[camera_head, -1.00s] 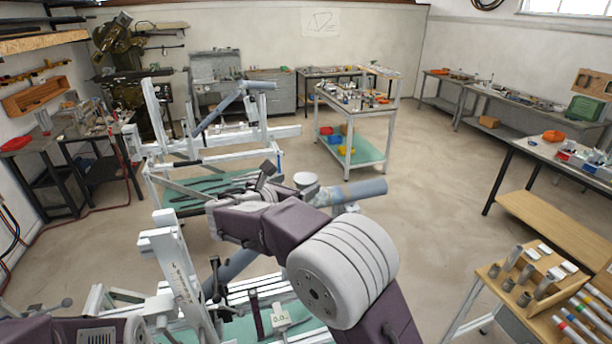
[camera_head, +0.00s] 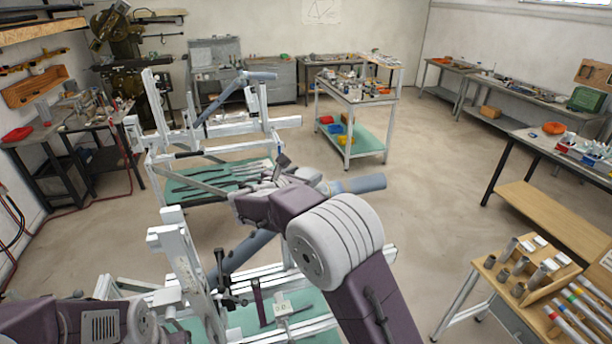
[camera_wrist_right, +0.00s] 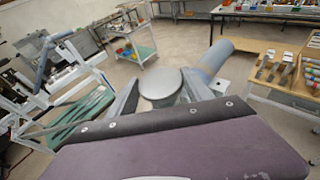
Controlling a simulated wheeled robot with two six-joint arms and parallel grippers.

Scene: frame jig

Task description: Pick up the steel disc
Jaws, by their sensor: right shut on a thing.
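The steel disc (camera_wrist_right: 160,83) is round and grey, with its flat face towards the camera in the right wrist view. It sits between the two fingers of my right gripper (camera_wrist_right: 161,98), which is shut on it. In the head view my right gripper (camera_head: 300,178) is beyond my wrist, close to the end of a blue-grey tube (camera_head: 358,187); the disc is hard to make out there. In the right wrist view the tube (camera_wrist_right: 216,56) is just behind and right of the disc; I cannot tell whether they touch. My left arm enters at bottom left, its gripper out of view.
A white frame jig (camera_head: 178,262) with more blue-grey tubes stands in front. A second jig (camera_head: 228,140) is behind it. A wheeled cart (camera_head: 352,102) stands further back. A wooden-topped stand (camera_head: 497,292) with tube pieces is at right. The floor between is clear.

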